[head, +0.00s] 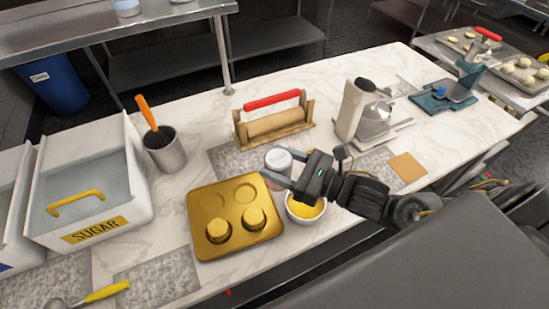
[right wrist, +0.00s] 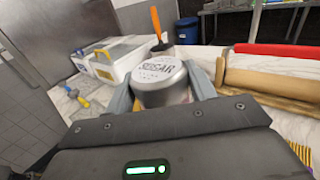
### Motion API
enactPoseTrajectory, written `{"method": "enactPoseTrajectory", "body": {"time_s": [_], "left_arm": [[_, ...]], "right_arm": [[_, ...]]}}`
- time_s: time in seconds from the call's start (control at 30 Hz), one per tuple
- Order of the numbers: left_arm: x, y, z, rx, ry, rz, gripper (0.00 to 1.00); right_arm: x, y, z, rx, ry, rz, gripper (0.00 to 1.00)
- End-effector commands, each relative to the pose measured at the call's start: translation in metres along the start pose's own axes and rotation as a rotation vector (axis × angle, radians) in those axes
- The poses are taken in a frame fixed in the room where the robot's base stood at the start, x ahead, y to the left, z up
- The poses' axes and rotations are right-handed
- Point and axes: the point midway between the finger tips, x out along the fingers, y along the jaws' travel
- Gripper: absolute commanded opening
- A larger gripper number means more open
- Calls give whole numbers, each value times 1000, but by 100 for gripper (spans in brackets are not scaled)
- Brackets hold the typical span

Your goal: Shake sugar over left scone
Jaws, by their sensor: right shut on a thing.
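My right gripper (head: 282,170) is shut on a sugar shaker (head: 278,158), a small round container with a pale top. In the right wrist view the shaker's silver lid (right wrist: 160,73), marked SUGAR with small holes, shows between the two fingers. The gold baking tray (head: 203,205) lies left of the gripper. The left scone (head: 218,230) and the right scone (head: 252,217) sit in its front cups; the back two cups are empty. The shaker is beyond the tray's right back corner, not over a scone. My left gripper is not in view.
A white bowl (head: 292,210) with yellow contents stands under my right gripper, beside the tray. A sugar bin (head: 135,213), a cup (head: 167,158) with an orange-handled brush, a rolling pin on a stand (head: 275,127) and a mixer (head: 352,110) surround the area. Marble is clear left of the tray.

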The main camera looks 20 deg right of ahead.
Motion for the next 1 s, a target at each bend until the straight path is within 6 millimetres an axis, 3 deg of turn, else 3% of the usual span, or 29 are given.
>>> {"method": "enactPoseTrajectory", "body": {"time_s": [0.23, 0.4, 0.7, 1.0], "left_arm": [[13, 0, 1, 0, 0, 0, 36], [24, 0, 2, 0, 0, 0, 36], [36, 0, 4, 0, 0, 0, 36], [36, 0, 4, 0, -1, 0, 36]], "right_arm": [[17, -2, -5, 4, -6, -5, 27], [28, -22, -18, 7, -3, -51, 27], [17, -63, -51, 6, 0, -154, 27], [12, -71, -58, 1, -1, -173, 27]]}}
